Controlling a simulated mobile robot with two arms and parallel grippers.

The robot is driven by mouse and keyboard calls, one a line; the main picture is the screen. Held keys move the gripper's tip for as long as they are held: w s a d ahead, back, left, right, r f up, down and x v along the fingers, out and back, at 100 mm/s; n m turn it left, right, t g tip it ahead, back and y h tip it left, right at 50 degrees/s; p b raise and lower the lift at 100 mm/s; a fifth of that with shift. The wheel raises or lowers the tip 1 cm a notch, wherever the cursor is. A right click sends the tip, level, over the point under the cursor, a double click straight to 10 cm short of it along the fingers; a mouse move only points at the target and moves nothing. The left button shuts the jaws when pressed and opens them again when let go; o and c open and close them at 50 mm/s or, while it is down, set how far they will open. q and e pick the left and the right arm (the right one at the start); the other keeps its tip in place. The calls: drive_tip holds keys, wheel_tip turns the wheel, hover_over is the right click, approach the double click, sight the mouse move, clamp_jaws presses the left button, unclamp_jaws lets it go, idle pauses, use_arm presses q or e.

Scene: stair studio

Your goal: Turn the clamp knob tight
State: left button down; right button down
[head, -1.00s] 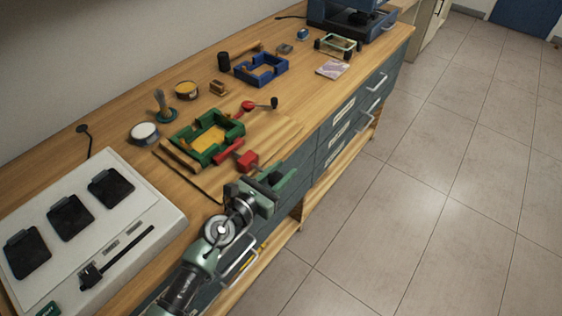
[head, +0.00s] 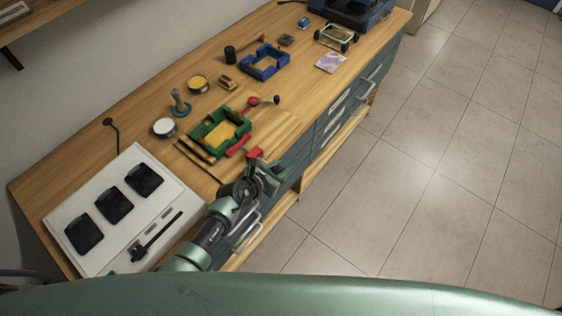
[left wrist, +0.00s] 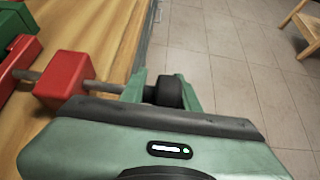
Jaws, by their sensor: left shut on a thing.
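The clamp has a red block (head: 255,153) at the bench's front edge, beside a green frame (head: 211,143) holding a yellow piece (head: 222,133). In the left wrist view the red block (left wrist: 63,78) has a grey rod running through it toward my gripper. The dark clamp knob (left wrist: 168,92) sits between the green fingers at the rod's end. My left gripper (head: 272,172) is shut on this knob, just off the bench edge; it also shows in the left wrist view (left wrist: 163,90). The knob's far side is hidden. My right gripper is not in view.
A white panel with dark pads (head: 165,213) lies at the left of the bench. A blue frame (head: 264,62), tins (head: 165,128) and small tools stand behind. Drawer handles (head: 246,233) stick out below the bench edge.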

use_arm(q)
drive_tip(key=shift+s+d+f+g, duration=0.3)
drive_tip(key=shift+s+d, duration=0.05)
drive_tip(key=shift+s, duration=0.1)
drive_tip(key=c, duration=1.2)
unclamp_jaws()
drive_tip(key=shift+c, duration=0.2)
drive_tip(key=shift+d+r, duration=0.1)
drive_tip(key=shift+r, duration=0.05)
drive_tip(key=shift+w+a+r, duration=0.15)
drive_tip(key=shift+w+a, duration=0.05)
drive_tip(key=shift+w, duration=0.05)
drive_tip(key=v, duration=0.7)
drive_tip(key=shift+s+r, duration=0.2)
drive_tip(key=shift+s, duration=0.15)
drive_tip(key=shift+a, duration=0.1)
